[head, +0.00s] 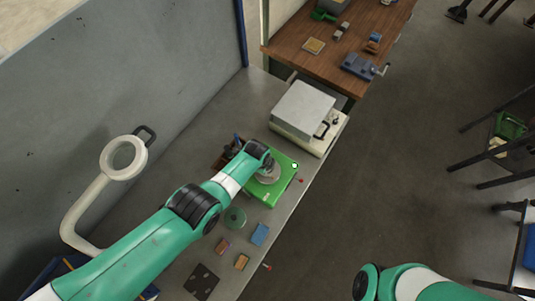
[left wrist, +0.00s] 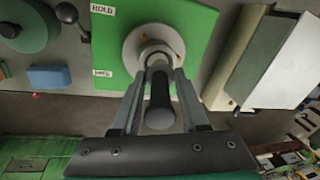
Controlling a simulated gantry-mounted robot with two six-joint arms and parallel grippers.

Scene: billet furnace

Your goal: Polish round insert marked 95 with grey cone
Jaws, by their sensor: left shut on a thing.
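In the left wrist view my left gripper (left wrist: 160,75) is shut on a dark grey, rod-like tool (left wrist: 160,105), which I take to be the grey cone. Its far end points into the middle of a pale round insert (left wrist: 133,45) on a green board (left wrist: 205,30). Whether it touches is hard to tell, and no 95 is readable. In the head view the green board (head: 285,180) lies on the grey bench, with the round piece (head: 268,178) on it partly hidden by my left wrist. My right arm shows at the bottom right; its gripper is out of frame.
A white furnace box (head: 303,112) stands just beyond the board. A green disc (head: 234,218), a blue block (head: 259,235) and small blocks lie nearer. A ring magnifier (head: 108,172) stands left. A wooden table (head: 300,60) is at the back.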

